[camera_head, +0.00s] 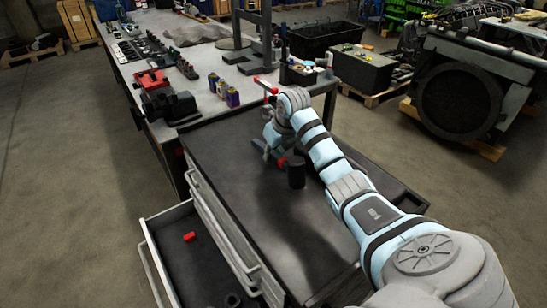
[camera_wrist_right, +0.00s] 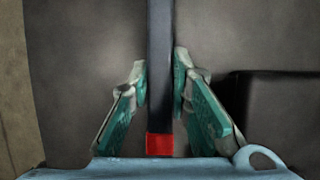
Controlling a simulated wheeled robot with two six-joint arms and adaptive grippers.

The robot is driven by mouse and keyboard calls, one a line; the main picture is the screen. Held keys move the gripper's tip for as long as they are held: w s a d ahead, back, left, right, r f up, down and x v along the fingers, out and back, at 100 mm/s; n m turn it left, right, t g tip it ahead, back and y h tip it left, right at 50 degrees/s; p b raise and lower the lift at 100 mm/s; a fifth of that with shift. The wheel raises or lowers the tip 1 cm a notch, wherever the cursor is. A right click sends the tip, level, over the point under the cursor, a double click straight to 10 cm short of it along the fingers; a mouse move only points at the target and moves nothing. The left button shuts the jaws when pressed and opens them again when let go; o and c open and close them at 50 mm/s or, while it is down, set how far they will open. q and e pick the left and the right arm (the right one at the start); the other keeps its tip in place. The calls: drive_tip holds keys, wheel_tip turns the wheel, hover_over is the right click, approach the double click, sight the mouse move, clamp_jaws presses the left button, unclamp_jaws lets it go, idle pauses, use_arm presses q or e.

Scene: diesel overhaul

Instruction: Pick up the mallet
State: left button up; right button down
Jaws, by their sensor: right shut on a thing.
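The mallet has a black cylindrical head (camera_head: 296,172), a red band beside it and a dark handle pointing to the upper left. It is at the cart top (camera_head: 250,205); I cannot tell whether it touches the surface. My right gripper (camera_head: 269,150) is at the handle. In the right wrist view the dark handle (camera_wrist_right: 160,60), with its red part near the palm, runs between the two teal-padded fingers of my right gripper (camera_wrist_right: 160,85), which is shut on it. My left gripper is not in view.
The cart's open drawer (camera_head: 160,230) holds a small red item (camera_head: 190,237) and dark round parts. Behind, a workbench (camera_head: 200,75) carries a red-and-black tool (camera_head: 160,95) and small cans (camera_head: 228,95). A large engine unit (camera_head: 465,95) stands at right. The cart's front part is clear.

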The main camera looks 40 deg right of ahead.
wheel_tip(320, 180, up, 13)
wheel_tip(320, 180, up, 4)
drive_tip(key=p, duration=0.4)
hover_over(273, 152)
drive_tip(key=shift+r+b, duration=0.15)
drive_tip(key=shift+b, duration=0.15)
